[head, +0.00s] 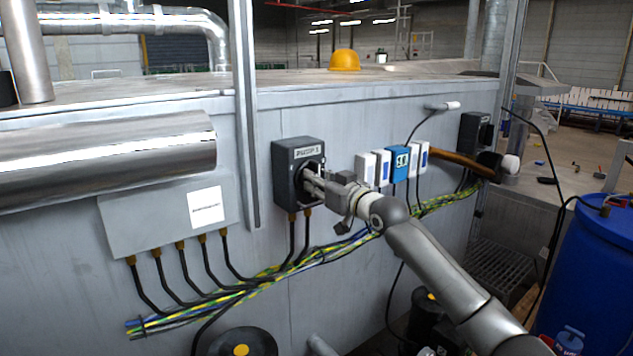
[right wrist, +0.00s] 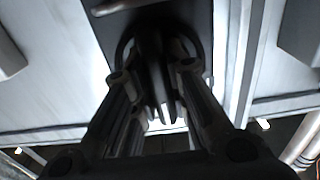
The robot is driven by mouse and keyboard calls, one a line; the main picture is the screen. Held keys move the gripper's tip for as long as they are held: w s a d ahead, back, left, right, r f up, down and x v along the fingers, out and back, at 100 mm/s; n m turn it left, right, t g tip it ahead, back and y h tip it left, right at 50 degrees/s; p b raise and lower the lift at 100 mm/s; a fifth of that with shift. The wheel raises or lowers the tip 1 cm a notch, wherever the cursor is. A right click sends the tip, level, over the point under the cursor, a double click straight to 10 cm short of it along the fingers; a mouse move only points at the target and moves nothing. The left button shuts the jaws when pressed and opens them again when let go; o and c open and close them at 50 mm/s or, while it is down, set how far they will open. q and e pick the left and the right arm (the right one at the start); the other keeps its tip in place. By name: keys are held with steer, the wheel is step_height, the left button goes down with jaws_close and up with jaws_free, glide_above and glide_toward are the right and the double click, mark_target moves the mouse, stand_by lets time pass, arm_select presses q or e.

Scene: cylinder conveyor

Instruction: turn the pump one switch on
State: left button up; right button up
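The dark grey switch box labelled "PUMP 1" (head: 285,180) is mounted on the grey metal wall, left of centre in the head view. My right gripper (head: 314,184) reaches its front from the right, and its fingers partly hide the round switch. In the right wrist view, the switch's dark upright handle (right wrist: 155,75) stands between the two fingers of my right gripper (right wrist: 156,82). The fingers are apart, one on each side of the handle, with gaps that seem to remain. The handle's exact angle is hard to read in the head view. My left gripper is not in view.
A second dark switch box (head: 473,133) is farther right. Several white and blue modules (head: 398,163) sit between the boxes. A grey junction box (head: 150,222) and a thick metal pipe (head: 100,160) are left. Cables (head: 290,268) run below; a blue barrel (head: 588,265) stands right.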

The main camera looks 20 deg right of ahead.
steer(key=o, duration=0.5)
steer(key=shift+c, duration=0.2)
steer(key=v, duration=1.2)
